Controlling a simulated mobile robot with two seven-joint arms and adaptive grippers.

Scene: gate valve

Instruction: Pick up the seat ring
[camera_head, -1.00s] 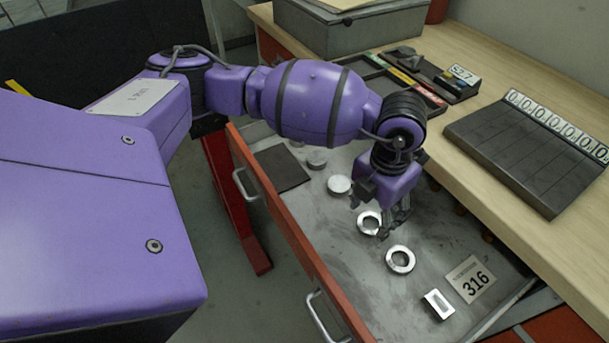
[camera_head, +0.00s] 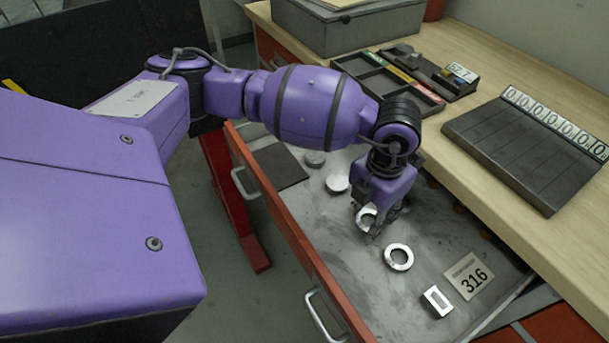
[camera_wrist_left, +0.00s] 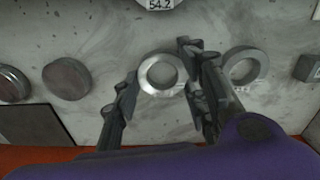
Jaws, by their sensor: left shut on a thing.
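The seat ring, a round silvery metal ring (camera_head: 366,216), is in the open drawer area in the head view. My left gripper (camera_head: 371,226) is shut on it, with one finger on each side. In the left wrist view the ring (camera_wrist_left: 146,86) sits between the two dark fingers of my left gripper (camera_wrist_left: 161,80). I cannot tell whether it is clear of the drawer floor. A second, similar metal ring (camera_head: 398,246) lies flat beside it; it also shows right of the fingers in the left wrist view (camera_wrist_left: 232,66). My right gripper is not in view.
The drawer (camera_head: 295,240) also holds metal discs (camera_head: 337,184), a rectangular metal frame (camera_head: 437,302), and a card marked 316 (camera_head: 469,275). The wooden bench (camera_head: 445,150) above the drawer carries a compartment tray (camera_head: 365,72), a grey box (camera_head: 350,32) and a dark slotted board (camera_head: 530,150).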

